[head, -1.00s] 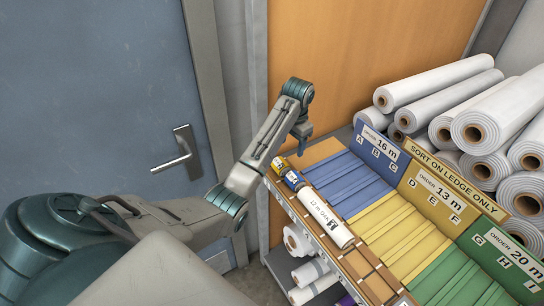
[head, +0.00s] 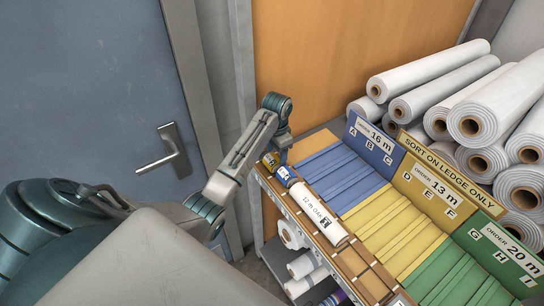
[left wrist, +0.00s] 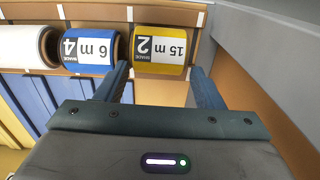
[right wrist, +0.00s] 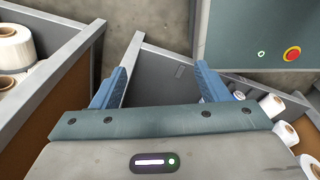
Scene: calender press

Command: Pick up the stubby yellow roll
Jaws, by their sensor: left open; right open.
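The stubby yellow roll (head: 269,159) lies at the far left end of the ledge, partly hidden by my left gripper in the head view. In the left wrist view the yellow roll (left wrist: 160,47) has a white label reading "15 m" and "2". My left gripper (left wrist: 160,70) is open, its fingertips at the near edge of the roll, one to each side; I cannot tell how far they reach down. In the head view my left gripper (head: 281,154) is right by the roll. My right gripper (right wrist: 161,68) is open and empty, away from the ledge.
A blue roll (left wrist: 88,48) marked "6 m" lies just left of the yellow roll in the left wrist view, close to one finger. A long white roll (head: 318,214) follows along the ledge (head: 371,275). Colored order trays (head: 340,180) lie behind. A grey panel (left wrist: 270,45) stands right.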

